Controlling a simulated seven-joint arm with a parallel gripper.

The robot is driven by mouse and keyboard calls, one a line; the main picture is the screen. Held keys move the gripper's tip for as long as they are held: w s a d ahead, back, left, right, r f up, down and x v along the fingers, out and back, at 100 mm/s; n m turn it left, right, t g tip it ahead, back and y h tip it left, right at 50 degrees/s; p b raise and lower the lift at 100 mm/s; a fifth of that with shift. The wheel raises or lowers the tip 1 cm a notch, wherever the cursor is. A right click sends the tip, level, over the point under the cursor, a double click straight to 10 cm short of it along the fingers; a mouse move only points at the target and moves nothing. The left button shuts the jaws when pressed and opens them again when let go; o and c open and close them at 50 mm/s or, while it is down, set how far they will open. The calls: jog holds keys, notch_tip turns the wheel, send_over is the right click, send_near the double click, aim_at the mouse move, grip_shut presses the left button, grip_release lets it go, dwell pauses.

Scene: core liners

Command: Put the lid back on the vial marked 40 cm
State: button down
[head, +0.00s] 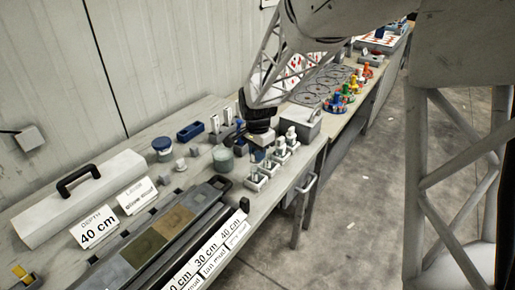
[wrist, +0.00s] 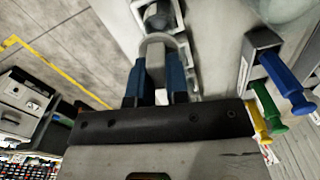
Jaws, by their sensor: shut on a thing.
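My gripper (head: 260,138) is over the bench, behind the row of small vials (head: 268,165) in pale holders. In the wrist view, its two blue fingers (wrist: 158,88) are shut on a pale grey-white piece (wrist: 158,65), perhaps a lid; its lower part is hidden. A grey round-topped thing (wrist: 160,18) in a white holder lies just beyond the fingers. Vial markings are too small to read. A card reading "DEPTH 40 cm" (head: 98,228) stands at the left, and a core tray (head: 150,245) has 30 cm and 40 cm labels along its edge.
A white case with a black handle (head: 85,195), a blue-lidded jar (head: 162,149) and a grey-green jar (head: 223,158) stand on the bench. Blue, green and yellow handled tools (wrist: 285,85) are right of my gripper in the wrist view. The bench's front edge is close to the vials.

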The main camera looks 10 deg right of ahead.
jog(key=shift+f, duration=1.35)
jog(key=shift+f, duration=0.2)
dwell(1.4)
jog(key=c, duration=0.5)
grip_release()
jog(key=shift+c, duration=0.2)
jog(key=shift+r, duration=0.25)
jog(key=shift+r, duration=3.25)
